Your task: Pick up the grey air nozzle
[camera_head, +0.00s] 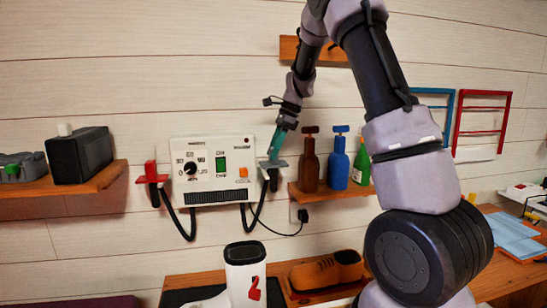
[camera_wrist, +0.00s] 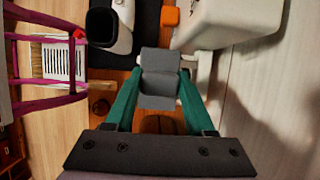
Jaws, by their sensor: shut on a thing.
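The grey air nozzle (camera_head: 273,164) is at the right side of a white wall unit (camera_head: 213,172), with a black hose below it. In the wrist view the grey nozzle (camera_wrist: 160,62) lies between the green fingers. My gripper (camera_head: 277,147) reaches down to it from above and is shut on it; the fingers also show in the wrist view (camera_wrist: 158,88), one on each side. I cannot tell whether the nozzle still touches its holder. A red nozzle (camera_head: 152,173) hangs at the unit's left side.
A shelf with brown (camera_head: 309,160) and blue (camera_head: 338,163) bottles and a green bottle (camera_head: 362,165) is close to the right of my gripper. A white, dark-topped object (camera_head: 245,273) and a brown shoe (camera_head: 314,274) are below. A left shelf holds a black box (camera_head: 80,153).

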